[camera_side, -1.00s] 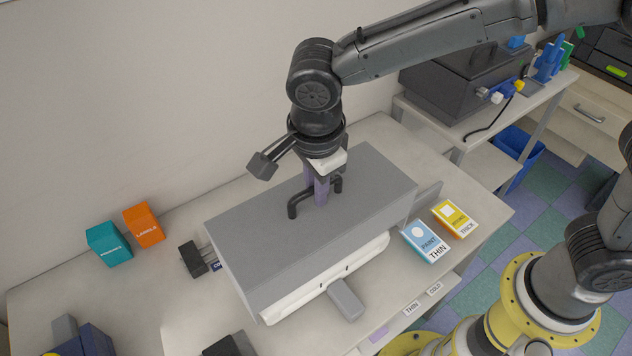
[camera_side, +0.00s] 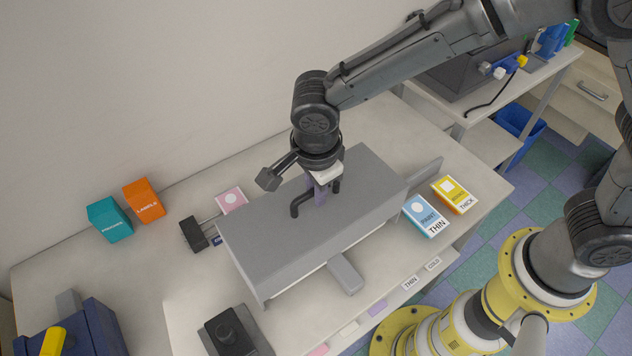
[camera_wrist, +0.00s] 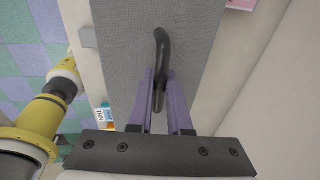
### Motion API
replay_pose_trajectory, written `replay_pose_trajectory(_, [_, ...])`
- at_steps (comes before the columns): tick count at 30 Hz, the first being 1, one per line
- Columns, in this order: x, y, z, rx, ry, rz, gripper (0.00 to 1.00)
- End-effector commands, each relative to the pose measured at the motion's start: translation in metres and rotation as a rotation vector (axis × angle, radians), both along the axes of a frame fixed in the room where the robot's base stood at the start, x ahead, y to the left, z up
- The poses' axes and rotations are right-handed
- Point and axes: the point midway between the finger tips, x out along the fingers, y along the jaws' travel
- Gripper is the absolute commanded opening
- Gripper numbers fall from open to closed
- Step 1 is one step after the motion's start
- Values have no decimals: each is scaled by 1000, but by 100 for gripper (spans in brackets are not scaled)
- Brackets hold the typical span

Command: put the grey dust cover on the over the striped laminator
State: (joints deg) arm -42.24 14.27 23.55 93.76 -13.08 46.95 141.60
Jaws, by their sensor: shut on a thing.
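The grey dust cover (camera_side: 290,248) is a long box-like hood with a black bar handle (camera_side: 299,206) on top. My gripper (camera_side: 319,190) is shut on this handle; in the wrist view its purple fingers (camera_wrist: 160,95) stand on both sides of the handle (camera_wrist: 162,45). The cover sits level around the laminator and hides nearly all of it, including any stripes. A thin pale strip of the laminator shows below the cover's front edge, and a grey tray (camera_side: 346,273) sticks out there. Whether the cover rests on the table cannot be told.
The table (camera_side: 190,290) holds a blue "THIN" box (camera_side: 425,216) and a yellow "THICK" box (camera_side: 455,194) at right, teal (camera_side: 109,219) and orange (camera_side: 144,200) boxes at left. A dark device (camera_side: 229,333) stands front left. An upright grey plate (camera_side: 425,176) is close to the cover's right end.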

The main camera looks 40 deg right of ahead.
Motion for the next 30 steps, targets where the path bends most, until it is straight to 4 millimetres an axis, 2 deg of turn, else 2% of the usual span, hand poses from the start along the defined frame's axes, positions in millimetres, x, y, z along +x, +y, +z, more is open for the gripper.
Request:
replay_pose_trajectory(24, [0,0,-6,0,-1,-1,0])
replay_pose_trajectory(25, [0,0,-6,1,-1,-1,20])
replay_pose_trajectory(30, [0,0,-6,0,-1,-1,51])
